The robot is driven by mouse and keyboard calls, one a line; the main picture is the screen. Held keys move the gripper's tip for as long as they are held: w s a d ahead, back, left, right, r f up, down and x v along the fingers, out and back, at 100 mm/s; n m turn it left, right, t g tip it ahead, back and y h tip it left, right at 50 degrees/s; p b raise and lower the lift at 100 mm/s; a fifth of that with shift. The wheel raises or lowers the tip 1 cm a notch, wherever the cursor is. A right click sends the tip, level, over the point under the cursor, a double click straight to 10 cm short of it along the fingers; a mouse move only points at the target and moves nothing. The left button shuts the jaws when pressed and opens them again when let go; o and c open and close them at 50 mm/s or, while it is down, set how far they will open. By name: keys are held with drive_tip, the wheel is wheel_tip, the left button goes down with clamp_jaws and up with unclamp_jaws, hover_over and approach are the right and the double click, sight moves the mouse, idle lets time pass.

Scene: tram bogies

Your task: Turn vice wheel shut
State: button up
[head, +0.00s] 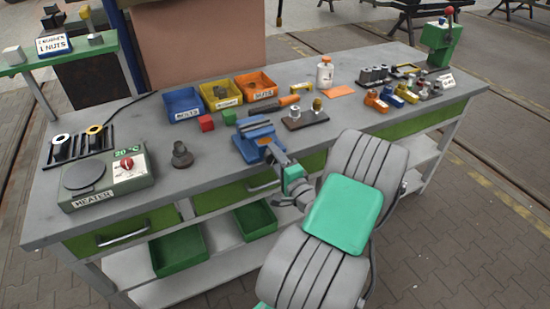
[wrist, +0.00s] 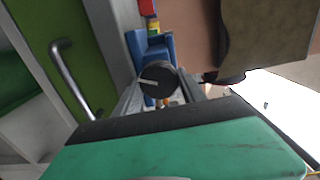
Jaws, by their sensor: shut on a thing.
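The blue vice (head: 256,138) is fixed at the front edge of the grey workbench (head: 222,182). In the wrist view the blue vice (wrist: 138,45) is behind its wheel. The vice wheel (wrist: 157,79) is a dark round disc with a pale line across its face. My gripper (head: 276,156) reaches to the front of the vice, and its two fingers sit on either side of the wheel and are shut on it. In the head view the wheel is mostly hidden by my gripper. How far apart the vice jaws are is hard to tell.
Blue, yellow and orange bins (head: 184,105) stand behind the vice. A heater (head: 108,181) stands at the left. A drawer handle (wrist: 72,77) is near the gripper. Small parts fill the right.

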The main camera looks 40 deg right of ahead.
drive_tip(key=m, duration=0.4)
drive_tip(key=shift+m, duration=0.3)
drive_tip(key=m, duration=0.4)
drive_tip(key=shift+f+m, duration=0.15)
drive_tip(key=shift+m, duration=0.15)
drive_tip(key=m, duration=0.4)
drive_tip(key=shift+a+m, duration=0.1)
drive_tip(key=shift+m, duration=0.2)
drive_tip(key=m, duration=0.4)
drive_tip(key=shift+a+f+b, duration=0.1)
drive_tip(key=shift+b, duration=0.2)
drive_tip(key=m, duration=0.4)
drive_tip(key=shift+a, duration=0.1)
drive_tip(key=m, duration=0.3)
drive_tip(key=shift+m, duration=0.4)
drive_tip(key=m, duration=0.3)
drive_tip(key=shift+w+a, duration=0.1)
drive_tip(key=shift+m, duration=1.9)
